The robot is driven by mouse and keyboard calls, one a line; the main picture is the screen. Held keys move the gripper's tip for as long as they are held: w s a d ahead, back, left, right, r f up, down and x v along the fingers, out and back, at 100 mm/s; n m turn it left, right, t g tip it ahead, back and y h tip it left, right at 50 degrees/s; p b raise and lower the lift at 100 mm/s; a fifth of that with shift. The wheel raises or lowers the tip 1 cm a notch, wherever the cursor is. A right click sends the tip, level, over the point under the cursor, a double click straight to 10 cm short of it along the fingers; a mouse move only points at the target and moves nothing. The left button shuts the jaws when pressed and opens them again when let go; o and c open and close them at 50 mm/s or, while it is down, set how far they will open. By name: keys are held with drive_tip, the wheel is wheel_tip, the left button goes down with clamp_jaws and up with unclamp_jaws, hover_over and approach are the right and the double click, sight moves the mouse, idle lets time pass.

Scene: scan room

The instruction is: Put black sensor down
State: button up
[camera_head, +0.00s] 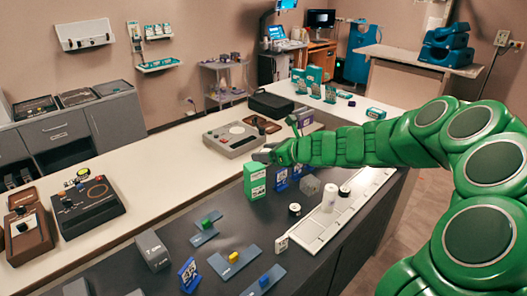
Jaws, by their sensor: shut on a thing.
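My green arm reaches in from the right, and my gripper (266,153) is above the dark counter (215,225), at the upper edge of a green box (255,182). The gripper is shut on a small dark thing at its fingertips, which fits the black sensor. The thing is too small and too covered by the fingers for its shape to show. I cannot tell whether it touches the box or only lies in front of it in the picture.
Blue numbered stands (282,179), a white tray (335,215) with small cylinders, and a grey block (153,250) stand on the dark counter. Blue-grey plates (235,262) with coloured knobs lie at the front. A control box (232,137) stands on the white counter behind.

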drive_tip(key=shift+s+d+r, duration=0.1)
drive_tip(key=shift+s+r, duration=0.35)
drive_tip(key=shift+s, duration=0.3)
drive_tip(key=shift+w+a, duration=0.5)
drive_tip(key=shift+a, duration=0.05)
drive_tip(key=shift+w+a, duration=0.4)
drive_tip(key=shift+w, duration=0.25)
drive_tip(key=w+a+f, duration=0.2)
drive_tip(key=w+f, duration=0.2)
drive_tip(key=w, duration=0.4)
hover_over(253, 165)
drive_tip(key=s, duration=0.1)
wheel_tip(253, 165, down, 4)
drive_tip(key=shift+d+f, duration=0.15)
drive_tip(key=shift+f, duration=0.05)
drive_tip(key=shift+w+f, duration=0.55)
drive_tip(key=shift+f, duration=1.6)
drive_tip(key=shift+f, duration=0.1)
drive_tip(key=o, duration=1.2)
